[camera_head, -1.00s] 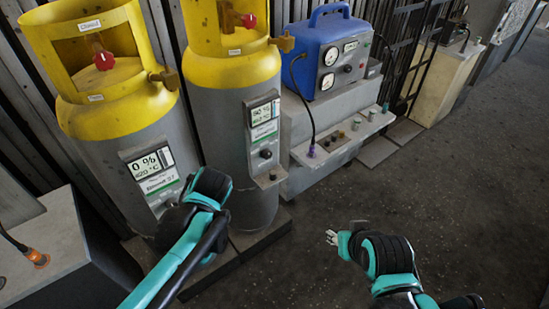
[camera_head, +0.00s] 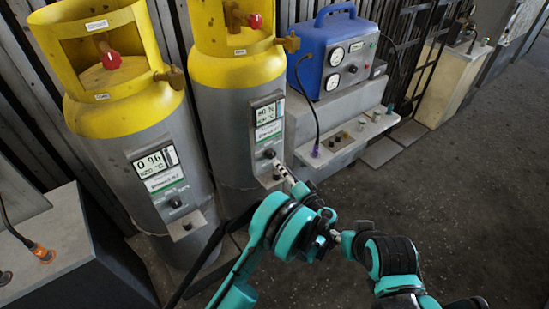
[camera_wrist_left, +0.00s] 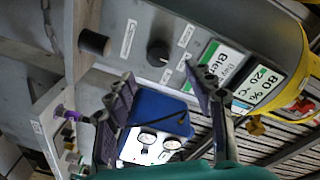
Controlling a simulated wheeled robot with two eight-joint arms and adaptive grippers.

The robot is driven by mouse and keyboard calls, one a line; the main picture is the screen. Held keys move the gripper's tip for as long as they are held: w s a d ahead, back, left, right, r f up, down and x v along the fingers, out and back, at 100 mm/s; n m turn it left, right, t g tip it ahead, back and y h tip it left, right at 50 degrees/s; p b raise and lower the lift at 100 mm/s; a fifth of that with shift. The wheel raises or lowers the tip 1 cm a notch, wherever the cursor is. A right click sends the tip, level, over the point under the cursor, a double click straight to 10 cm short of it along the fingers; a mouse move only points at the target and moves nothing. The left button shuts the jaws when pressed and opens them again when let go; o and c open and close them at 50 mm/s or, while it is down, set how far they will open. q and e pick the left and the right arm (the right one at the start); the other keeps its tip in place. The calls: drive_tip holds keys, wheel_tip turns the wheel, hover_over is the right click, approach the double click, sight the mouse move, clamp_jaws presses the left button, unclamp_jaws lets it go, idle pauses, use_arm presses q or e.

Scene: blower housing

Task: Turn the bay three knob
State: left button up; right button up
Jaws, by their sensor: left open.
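Two grey tanks with yellow tops stand side by side, each with a panel carrying a display and a black knob. The right tank's knob (camera_head: 270,153) also shows in the left wrist view (camera_wrist_left: 158,53). The left tank's knob (camera_head: 175,202) is in clear view. The bay numbers are too small to read. My left gripper (camera_head: 284,174) is just below and right of the right tank's knob, apart from it. In the left wrist view its fingers (camera_wrist_left: 160,88) are spread and empty.
A small ledge (camera_head: 272,182) with a dark peg (camera_wrist_left: 95,42) juts out below the right tank's knob. A blue gauge unit (camera_head: 335,55) stands on a grey block to the right. A grey cabinet (camera_head: 60,235) is at the lower left. The floor at right is clear.

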sight(273, 155)
use_arm(q)
drive_tip(key=b+x, duration=0.1)
drive_tip(key=x, duration=0.2)
drive_tip(key=b+x, duration=0.1)
drive_tip(key=x, duration=0.2)
drive_tip(key=shift+w+f, duration=0.1)
drive_tip(key=shift+f, duration=0.15)
drive_tip(key=shift+w+a+r, duration=0.1)
drive_tip(key=shift+w+a, duration=0.2)
drive_tip(key=shift+w, duration=0.35)
drive_tip(key=c, duration=1.2)
